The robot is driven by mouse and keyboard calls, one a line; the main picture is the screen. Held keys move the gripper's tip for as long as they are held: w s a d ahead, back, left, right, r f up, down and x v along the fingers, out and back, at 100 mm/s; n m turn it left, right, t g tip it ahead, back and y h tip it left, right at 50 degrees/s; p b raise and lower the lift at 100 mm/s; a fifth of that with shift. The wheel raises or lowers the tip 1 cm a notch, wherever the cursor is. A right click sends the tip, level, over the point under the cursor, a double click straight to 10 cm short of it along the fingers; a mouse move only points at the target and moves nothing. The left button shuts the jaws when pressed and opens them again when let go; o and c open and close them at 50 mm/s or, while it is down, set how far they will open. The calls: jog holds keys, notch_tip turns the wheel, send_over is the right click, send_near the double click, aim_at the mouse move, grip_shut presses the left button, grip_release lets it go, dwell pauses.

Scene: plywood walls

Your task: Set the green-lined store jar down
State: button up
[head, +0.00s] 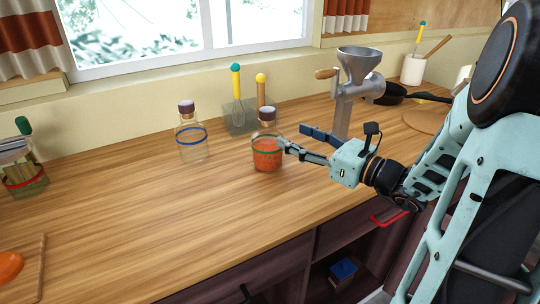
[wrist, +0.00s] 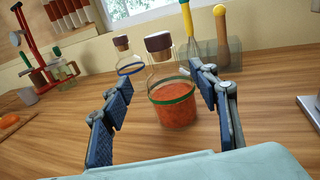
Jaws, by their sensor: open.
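The green-lined store jar (head: 267,153) stands upright on the wooden counter, a clear jar with a green band, a dark stopper and orange-red contents. It also shows in the wrist view (wrist: 177,105), between the two blue-padded fingers. The jar's base appears to rest on the counter.
A blue-banded empty jar (head: 192,142) stands behind and left of it. A utensil holder (head: 238,118) is behind, and a metal grinder (head: 350,90) stands to the right. An orange item (head: 10,266) lies far left.

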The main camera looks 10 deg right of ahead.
aim_at(275, 126)
jog(key=b+x, duration=0.1)
jog(key=x, duration=0.9)
jog(key=shift+w+d, duration=0.1)
jog(key=shift+w, duration=0.2)
jog(key=shift+c, duration=0.3)
grip_shut()
